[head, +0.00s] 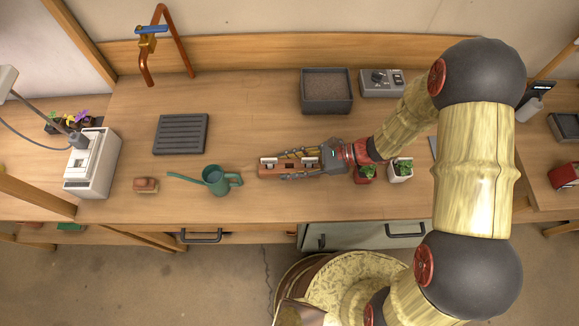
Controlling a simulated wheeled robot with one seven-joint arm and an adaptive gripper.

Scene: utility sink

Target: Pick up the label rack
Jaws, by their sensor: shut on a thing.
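The label rack (269,168) is a narrow reddish-brown block with small white labels and dark spots on it, over the middle of the wooden bench in the head view. My gripper (286,165) comes in from the right with one finger along the rack's far side and one along its near side. It is shut on the rack. The fingers and palm hide part of the rack's sides and its right end. I cannot tell whether the rack touches the bench or is just above it.
A green watering can (215,180) stands left of the rack. Two small potted plants, red (364,176) and white (401,172), stand close by my wrist. A dark soil tray (326,92) and grey box (382,83) sit behind. Bench between the slatted tray (181,134) and soil tray is clear.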

